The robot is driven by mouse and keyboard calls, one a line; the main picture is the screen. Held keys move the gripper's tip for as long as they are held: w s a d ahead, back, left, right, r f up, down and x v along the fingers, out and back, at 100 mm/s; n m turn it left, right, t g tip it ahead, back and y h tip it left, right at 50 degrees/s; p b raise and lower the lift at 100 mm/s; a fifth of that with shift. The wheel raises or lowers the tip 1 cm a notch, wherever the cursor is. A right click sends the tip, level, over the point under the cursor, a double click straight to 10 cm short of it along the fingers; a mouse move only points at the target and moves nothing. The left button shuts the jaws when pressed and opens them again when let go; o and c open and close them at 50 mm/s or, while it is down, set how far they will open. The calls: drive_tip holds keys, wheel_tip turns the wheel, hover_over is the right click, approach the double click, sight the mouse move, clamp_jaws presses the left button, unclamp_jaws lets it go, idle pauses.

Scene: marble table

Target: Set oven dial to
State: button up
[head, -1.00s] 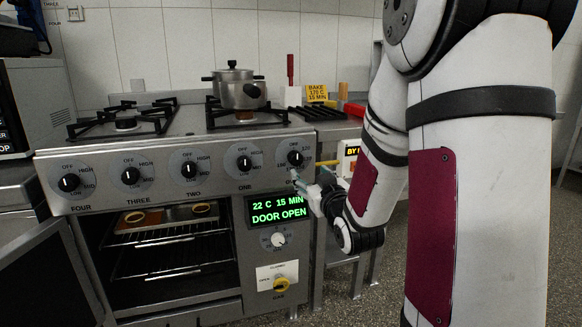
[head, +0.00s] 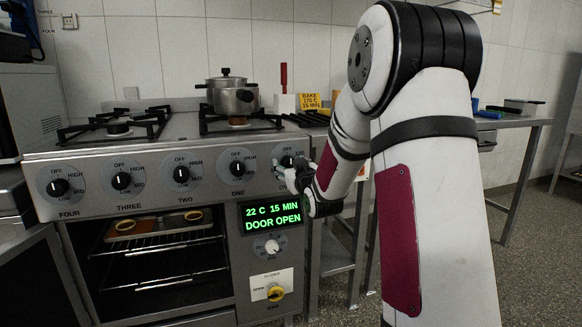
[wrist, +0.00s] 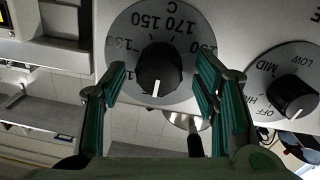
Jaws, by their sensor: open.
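The oven dial (head: 288,161) is the rightmost knob on the stove's front panel, partly hidden by my gripper (head: 288,177) in the head view. In the wrist view the dial's black knob (wrist: 160,70) sits on a grey disc with numbers including 150 and 170 and a C. My gripper (wrist: 162,82) is open, its green fingers on either side of the knob; contact cannot be told. The exact setting is unclear. The display (head: 270,216) reads 22 C, 15 MIN, DOOR OPEN. A yellow note (head: 310,101) reads BAKE 170 C 15 MIN.
The ONE burner knob (wrist: 292,96) is beside the dial. The open oven holds a tray (head: 150,226) on a rack. A pot (head: 236,100) stands on the stove.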

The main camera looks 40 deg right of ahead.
drive_tip(key=c, duration=1.2)
drive_tip(key=shift+o, duration=0.2)
